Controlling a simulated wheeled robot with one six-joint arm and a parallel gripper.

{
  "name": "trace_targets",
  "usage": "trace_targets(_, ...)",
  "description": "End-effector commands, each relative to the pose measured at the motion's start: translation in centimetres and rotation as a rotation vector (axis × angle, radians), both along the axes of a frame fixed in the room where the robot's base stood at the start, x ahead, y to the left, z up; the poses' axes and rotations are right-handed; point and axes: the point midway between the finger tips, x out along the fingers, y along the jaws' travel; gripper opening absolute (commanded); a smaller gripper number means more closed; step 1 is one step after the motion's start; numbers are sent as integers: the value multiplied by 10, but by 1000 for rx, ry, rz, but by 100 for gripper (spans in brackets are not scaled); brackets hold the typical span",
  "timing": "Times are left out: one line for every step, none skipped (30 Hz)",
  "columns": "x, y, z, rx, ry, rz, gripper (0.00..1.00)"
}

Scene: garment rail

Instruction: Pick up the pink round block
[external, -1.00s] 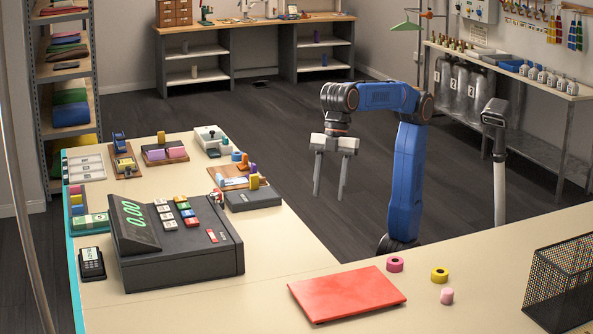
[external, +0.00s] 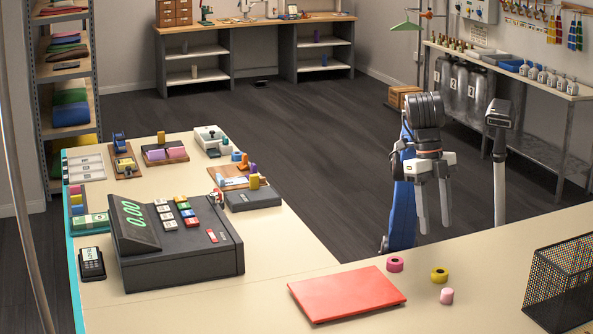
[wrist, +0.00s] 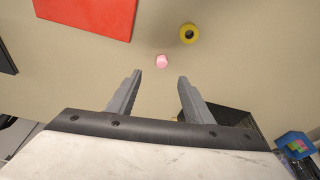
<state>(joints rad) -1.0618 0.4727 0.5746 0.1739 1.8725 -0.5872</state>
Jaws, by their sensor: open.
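The pink round block (external: 447,296) is a small light-pink cylinder standing on the front counter, right of the red sheet. In the wrist view the pink round block (wrist: 162,61) lies ahead of the fingertips, roughly midway between them. My gripper (external: 434,226) hangs with fingers pointing down, beyond the counter's far edge in the external view, apart from the block. In the wrist view my gripper (wrist: 160,77) shows its two fingers spread wide and empty.
A yellow ring (external: 439,274) and a darker pink ring (external: 395,264) sit close to the block. A red flat sheet (external: 347,294) lies to the left and a black mesh basket (external: 561,285) stands to the right. A cash register (external: 180,250) is further left.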

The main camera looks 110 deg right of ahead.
Motion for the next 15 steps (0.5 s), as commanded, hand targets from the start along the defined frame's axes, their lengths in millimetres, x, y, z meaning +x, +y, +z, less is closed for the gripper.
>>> trace_targets(-7, 8, -1, 0, -1, 19, 47)
trace_targets(-10, 11, -1, 0, -1, 30, 47)
trace_targets(-13, 14, -2, -1, -1, 39, 47)
trace_targets(-14, 16, -3, -2, -1, 44, 47)
trace_targets(-15, 17, -3, -3, -1, 48, 47)
trace_targets(-16, 18, -5, -3, -1, 50, 47)
trace_targets(-16, 19, -6, -3, -1, 51, 47)
trace_targets(-16, 19, -8, -3, -1, 51, 47)
trace_targets(-16, 20, -11, -3, 0, 51, 47)
trace_targets(-17, 20, -14, -3, 0, 50, 47)
trace_targets(-17, 21, -17, -3, 0, 50, 47)
trace_targets(-17, 22, -22, -4, 0, 50, 47)
trace_targets(-17, 23, -25, -4, 0, 49, 47)
trace_targets(-17, 24, -29, -4, 0, 49, 47)
trace_targets(-17, 25, -34, -4, 0, 49, 47)
